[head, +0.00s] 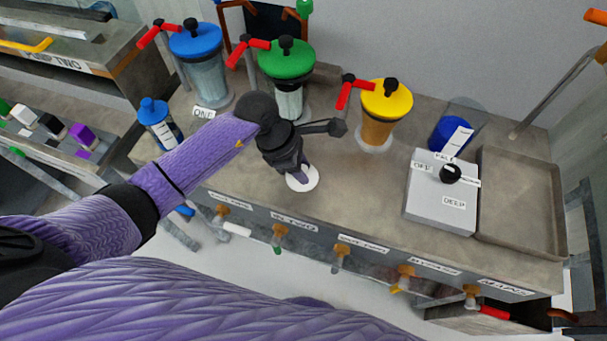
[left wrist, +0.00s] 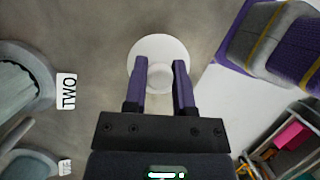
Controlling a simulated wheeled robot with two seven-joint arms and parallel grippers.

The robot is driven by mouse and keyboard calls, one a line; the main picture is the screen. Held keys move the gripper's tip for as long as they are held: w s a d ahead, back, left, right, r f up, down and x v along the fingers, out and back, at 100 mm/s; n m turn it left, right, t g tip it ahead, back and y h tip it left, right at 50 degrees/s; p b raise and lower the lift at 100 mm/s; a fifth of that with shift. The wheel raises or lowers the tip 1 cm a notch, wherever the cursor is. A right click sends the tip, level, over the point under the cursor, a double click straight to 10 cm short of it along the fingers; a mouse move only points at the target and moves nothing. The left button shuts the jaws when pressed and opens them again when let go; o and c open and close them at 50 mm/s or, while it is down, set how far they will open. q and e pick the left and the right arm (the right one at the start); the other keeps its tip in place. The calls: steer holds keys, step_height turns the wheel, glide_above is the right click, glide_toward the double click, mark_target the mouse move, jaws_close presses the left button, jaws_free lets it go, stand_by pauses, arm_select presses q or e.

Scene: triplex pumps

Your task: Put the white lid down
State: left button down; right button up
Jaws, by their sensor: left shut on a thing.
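The white lid (head: 302,183) is a round disc at the end of my left gripper (head: 297,174), over the front part of the counter (head: 345,205). In the left wrist view, the lid (left wrist: 158,45) lies across the tips of the two purple fingers of my left gripper (left wrist: 161,76). The fingers are shut on its small middle knob (left wrist: 162,75). The gripper points down and hides part of the lid in the head view. I cannot tell whether the lid touches the counter or hangs just above it. My right gripper is not in view.
Pumps with blue (head: 196,40), green (head: 287,58) and yellow (head: 387,100) lids and red handles stand along the back. A blue-capped bottle (head: 155,118) is at left. A grey box (head: 440,195) and shallow tray (head: 520,200) are at right. Bare counter surrounds the lid.

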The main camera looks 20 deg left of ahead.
arm_select(q)
step_height(320, 180, down, 2)
steer(key=shift+f, duration=0.1)
steer(key=shift+f+b, duration=0.1)
steer(key=shift+b, duration=0.2)
steer(key=shift+c, duration=2.2)
jaws_free()
steer(key=shift+r+p, duration=0.35)
steer(key=shift+r, duration=0.05)
steer(key=p+v, duration=0.3)
steer(key=v, duration=0.8)
steer(key=shift+a+r, duration=0.25)
steer(key=shift+a, duration=0.1)
